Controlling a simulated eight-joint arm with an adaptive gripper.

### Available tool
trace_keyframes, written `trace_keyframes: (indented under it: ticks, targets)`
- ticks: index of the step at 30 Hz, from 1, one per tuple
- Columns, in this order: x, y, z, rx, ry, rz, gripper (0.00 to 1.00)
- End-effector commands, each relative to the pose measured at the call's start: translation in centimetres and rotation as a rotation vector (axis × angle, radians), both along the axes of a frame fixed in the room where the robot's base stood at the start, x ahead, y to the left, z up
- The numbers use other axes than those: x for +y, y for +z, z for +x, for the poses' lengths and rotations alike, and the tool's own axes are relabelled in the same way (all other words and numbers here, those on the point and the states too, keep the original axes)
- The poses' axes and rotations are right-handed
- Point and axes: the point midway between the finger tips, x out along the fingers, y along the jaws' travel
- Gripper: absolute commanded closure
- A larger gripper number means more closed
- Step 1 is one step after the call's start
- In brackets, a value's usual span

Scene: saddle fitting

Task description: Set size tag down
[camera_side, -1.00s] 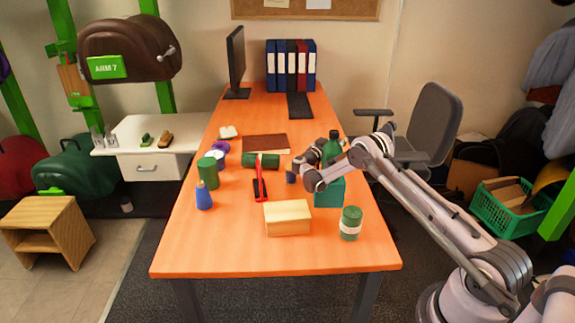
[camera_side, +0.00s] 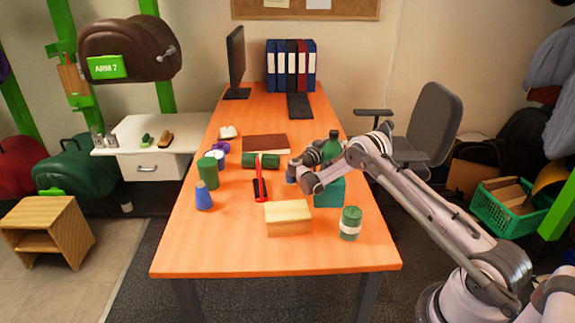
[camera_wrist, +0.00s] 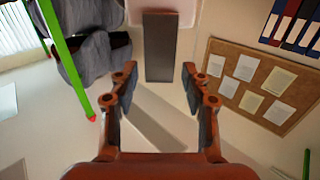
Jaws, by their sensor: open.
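I cannot pick out a separate size tag on the table. A green plate (camera_side: 108,67) with white lettering that looks like "ARM 7" is on the brown saddle (camera_side: 140,45), up on a green stand at the far left. My gripper (camera_side: 291,176) is small in the side view, low over the middle of the table, left of the teal box (camera_side: 329,192). In the wrist view my gripper (camera_wrist: 159,68) is open, with its two fingers apart. A dark grey flat piece (camera_wrist: 160,48) shows beyond the fingers; I cannot tell what it is.
The orange table (camera_side: 230,258) holds a light wooden block (camera_side: 287,218), a green-and-white can (camera_side: 350,223), a red-and-black tool (camera_side: 260,185), a green roll (camera_side: 261,161), a green cylinder (camera_side: 208,173) and a blue bottle (camera_side: 203,196). The front left of the table is clear.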

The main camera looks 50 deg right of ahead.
Motion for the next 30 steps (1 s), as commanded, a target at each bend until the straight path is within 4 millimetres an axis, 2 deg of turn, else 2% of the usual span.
trace_keyframes:
  ticks: [9, 15, 21, 30]
  targets:
    - [6.5, 0.0, 0.1, 0.0, 0.002, 0.0, 0.52]
    - [9.2, 0.0, 0.0, 0.0, 0.0, 0.0, 0.52]
    - [10.2, 0.0, 0.0, 0.0, -0.001, 0.0, 0.52]
    - [10.2, 0.1, 0.0, 0.001, -0.001, 0.001, 0.52]
